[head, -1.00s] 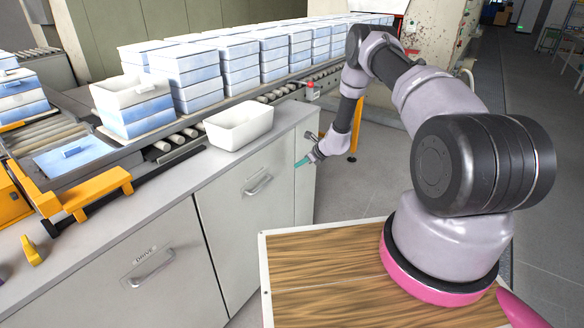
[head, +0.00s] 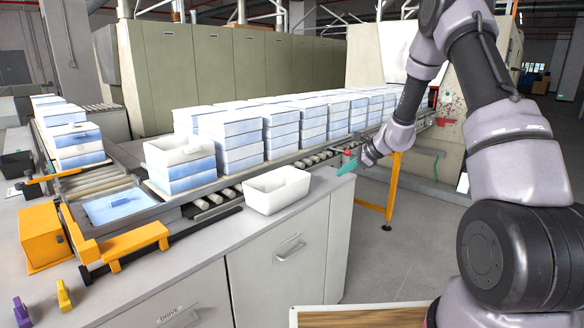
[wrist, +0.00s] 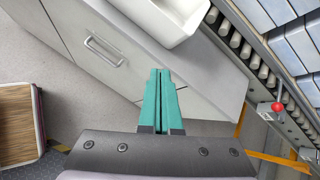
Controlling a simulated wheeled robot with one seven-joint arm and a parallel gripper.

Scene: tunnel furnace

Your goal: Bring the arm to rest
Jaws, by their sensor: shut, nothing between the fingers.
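My arm reaches in from the right in the head view, bent at the elbow with the wrist low. My gripper (head: 348,165) has teal fingers and is off the right end of the counter, above the floor, near the white bin. In the wrist view my gripper (wrist: 163,100) shows its two teal fingers side by side and closed, with nothing held. It is apart from the cabinet front below the counter.
A white open bin (head: 277,190) stands on the counter's (head: 200,245) right part. Stacked blue-white boxes (head: 235,140) line the roller conveyor (head: 318,158). A red button (wrist: 277,107) and a yellow post (head: 391,190) are close to my gripper. Floor to the right is open.

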